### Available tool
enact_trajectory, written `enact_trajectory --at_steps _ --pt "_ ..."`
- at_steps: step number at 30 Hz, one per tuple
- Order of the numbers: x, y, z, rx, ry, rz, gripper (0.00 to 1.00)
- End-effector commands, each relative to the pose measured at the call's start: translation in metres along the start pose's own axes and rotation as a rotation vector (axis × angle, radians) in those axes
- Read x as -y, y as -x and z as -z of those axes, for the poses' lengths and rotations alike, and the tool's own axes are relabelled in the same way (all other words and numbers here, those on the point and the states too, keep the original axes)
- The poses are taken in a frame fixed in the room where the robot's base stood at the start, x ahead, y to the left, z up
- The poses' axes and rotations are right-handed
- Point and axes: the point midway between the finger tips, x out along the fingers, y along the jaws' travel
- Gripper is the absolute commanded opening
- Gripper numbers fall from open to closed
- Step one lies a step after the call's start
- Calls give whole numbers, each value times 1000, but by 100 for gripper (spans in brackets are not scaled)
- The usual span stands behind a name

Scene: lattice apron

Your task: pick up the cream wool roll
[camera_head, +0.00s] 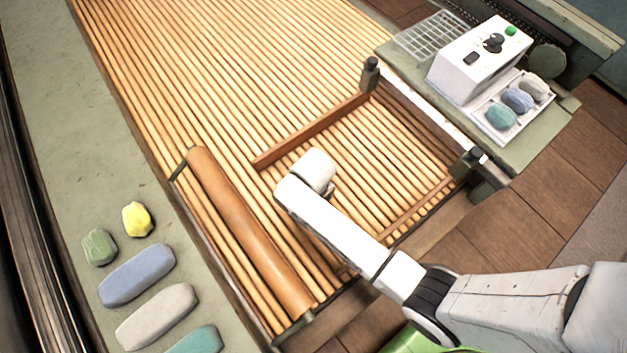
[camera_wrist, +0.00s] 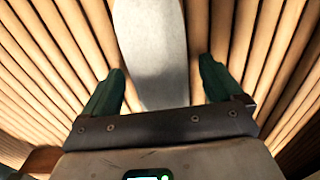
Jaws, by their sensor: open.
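A pale, cream-white elongated roll (camera_wrist: 152,45) lies over the wooden slats in the wrist view, taken here as the cream wool roll. It runs from the top edge down between the two dark green fingers of my gripper (camera_wrist: 156,92). The fingers are apart, one on each side of it, with a gap showing on both sides. Whether its near end is beneath the palm cannot be told. In the head view my white forearm and wrist are over the slatted lattice (camera_head: 240,70); the fingers and this roll are hidden there.
A brown roller (camera_head: 245,230) lies left of my wrist. Wooden bars (camera_head: 310,130) cross the lattice. The left ledge holds blue (camera_head: 137,275), beige (camera_head: 157,315), teal, green and yellow (camera_head: 136,219) pieces. A control box (camera_head: 480,60) and a tray of three pieces (camera_head: 503,135) stand right.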

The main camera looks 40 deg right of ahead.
Motion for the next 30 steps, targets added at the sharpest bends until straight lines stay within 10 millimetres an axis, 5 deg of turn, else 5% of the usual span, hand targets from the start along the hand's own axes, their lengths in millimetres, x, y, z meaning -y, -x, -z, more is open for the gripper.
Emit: enact_trajectory --at_steps 9,27,30 --pt "0 -5 0 -2 0 0 93" --pt "0 -5 0 -1 0 0 36" --pt "0 -5 0 -1 0 0 32"
